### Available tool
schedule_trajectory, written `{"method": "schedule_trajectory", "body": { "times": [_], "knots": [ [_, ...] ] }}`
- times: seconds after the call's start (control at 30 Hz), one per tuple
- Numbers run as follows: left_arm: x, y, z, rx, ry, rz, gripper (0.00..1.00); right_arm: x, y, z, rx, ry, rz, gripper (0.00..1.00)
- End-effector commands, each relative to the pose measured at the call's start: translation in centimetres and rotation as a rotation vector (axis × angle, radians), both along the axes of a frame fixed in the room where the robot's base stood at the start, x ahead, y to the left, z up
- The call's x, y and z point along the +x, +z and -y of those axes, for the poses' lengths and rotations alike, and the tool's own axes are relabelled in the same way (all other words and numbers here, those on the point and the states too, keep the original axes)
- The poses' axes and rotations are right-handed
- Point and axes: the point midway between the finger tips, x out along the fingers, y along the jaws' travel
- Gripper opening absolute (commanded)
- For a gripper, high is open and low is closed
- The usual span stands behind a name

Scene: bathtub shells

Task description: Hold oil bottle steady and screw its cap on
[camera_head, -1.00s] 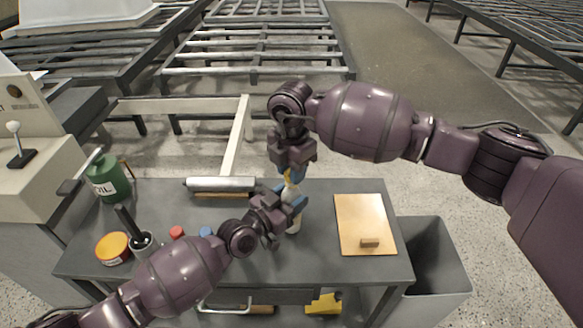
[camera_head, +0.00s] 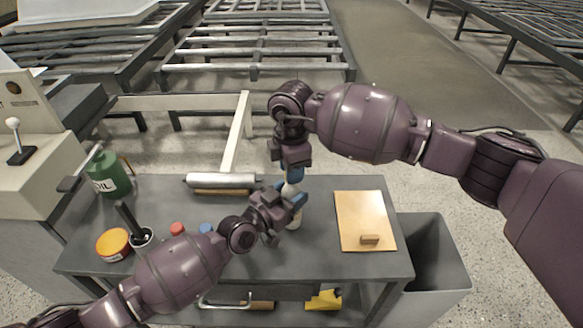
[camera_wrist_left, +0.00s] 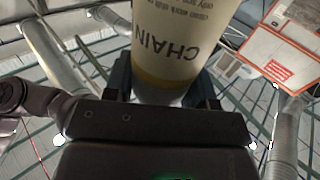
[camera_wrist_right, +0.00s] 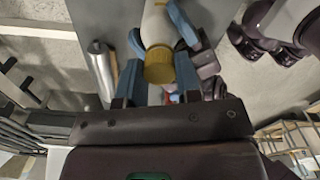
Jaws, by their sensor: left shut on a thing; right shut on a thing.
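The yellow cap (camera_wrist_right: 160,66) is at the bottle's top in the right wrist view, between the fingers of my right gripper (camera_wrist_right: 158,80). My right gripper comes from above and is shut on the cap. In the head view the cap is hidden by the right fingers (camera_head: 294,175). Its thread is not visible.
The workbench (camera_head: 310,255) also holds a grey roller (camera_head: 220,180), a red lid (camera_head: 177,229), a blue lid (camera_head: 206,229), an orange tin (camera_head: 112,244) and a green OIL can (camera_head: 108,176). A tan board (camera_head: 362,215) lies right; a grey bin (camera_head: 445,265) stands beyond.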

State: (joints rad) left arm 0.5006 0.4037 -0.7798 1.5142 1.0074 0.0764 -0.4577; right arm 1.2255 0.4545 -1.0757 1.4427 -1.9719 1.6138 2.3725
Motion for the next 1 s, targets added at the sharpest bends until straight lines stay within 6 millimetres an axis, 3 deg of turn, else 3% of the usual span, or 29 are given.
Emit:
{"method": "schedule_trajectory", "body": {
  "times": [0.43,0.87,0.9,1.0],
  "knots": [
    [-0.01,-0.03,0.0,0.001,0.0,-0.001,0.0,-0.04,0.0,-0.12,0.003,-0.603,-0.002,0.1],
    [-0.01,-0.03,0.0,0.001,0.0,-0.001,0.0,0.03,0.03,-0.01,0.001,-0.684,0.001,0.1],
    [-0.01,-0.03,0.0,0.001,0.0,-0.001,0.0,0.03,0.03,-0.01,0.001,-0.683,0.001,0.35],
    [-0.01,-0.03,0.0,0.001,0.0,-0.001,0.0,0.03,0.03,0.0,0.001,-0.683,0.001,0.5]
  ]
}}
